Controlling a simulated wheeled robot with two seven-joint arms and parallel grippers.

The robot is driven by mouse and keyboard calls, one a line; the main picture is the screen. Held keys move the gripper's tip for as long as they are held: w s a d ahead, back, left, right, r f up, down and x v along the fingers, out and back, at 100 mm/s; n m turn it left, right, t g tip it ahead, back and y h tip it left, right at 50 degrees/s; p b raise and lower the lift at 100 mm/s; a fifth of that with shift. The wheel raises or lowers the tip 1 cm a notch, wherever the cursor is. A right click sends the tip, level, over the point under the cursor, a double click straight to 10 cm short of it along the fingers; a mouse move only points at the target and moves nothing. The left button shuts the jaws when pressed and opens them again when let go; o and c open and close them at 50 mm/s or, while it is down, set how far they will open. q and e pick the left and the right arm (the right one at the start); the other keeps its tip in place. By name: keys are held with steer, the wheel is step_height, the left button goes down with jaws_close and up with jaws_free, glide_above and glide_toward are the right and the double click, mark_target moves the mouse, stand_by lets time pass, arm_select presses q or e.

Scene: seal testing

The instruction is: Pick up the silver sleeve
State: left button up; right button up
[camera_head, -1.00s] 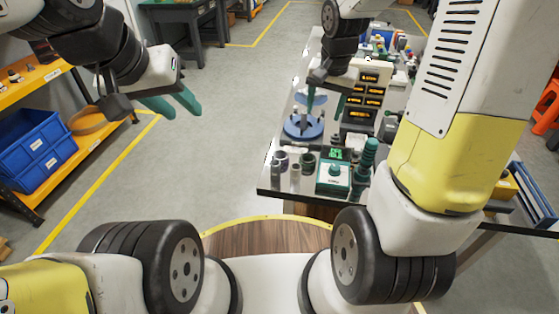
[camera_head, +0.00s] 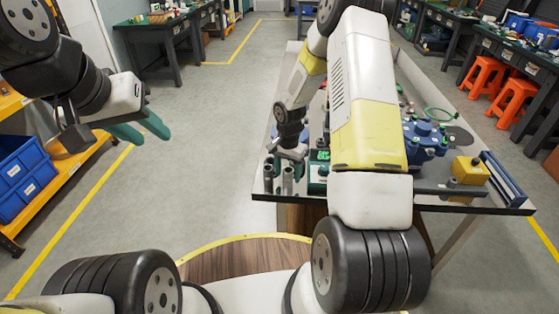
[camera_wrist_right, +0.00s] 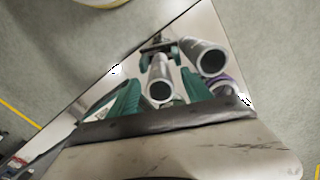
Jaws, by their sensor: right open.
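A silver sleeve (camera_head: 288,180) stands upright near the front left corner of the table in the head view. My right gripper (camera_head: 288,154) is over it, pointing down. In the right wrist view, the sleeve (camera_wrist_right: 161,80) shows between the teal fingers of my open right gripper (camera_wrist_right: 157,92), and its round open end faces the camera. I cannot tell whether the fingers touch it. A wider grey tube (camera_wrist_right: 209,60) stands beside it, outside the fingers. My left gripper (camera_head: 140,130) is open and empty over the floor at the left.
A purple-ringed part (camera_wrist_right: 222,84) is close to the right finger. A dark grey sleeve (camera_head: 268,178) stands left of the silver one. A green-topped box (camera_head: 318,172) is just right. Blue equipment (camera_head: 425,140) and a yellow block (camera_head: 469,171) stand further right. The table's front edge is close.

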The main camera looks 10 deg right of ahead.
steer(key=shift+f, duration=1.3)
jaws_close()
steer(key=shift+r, duration=0.15)
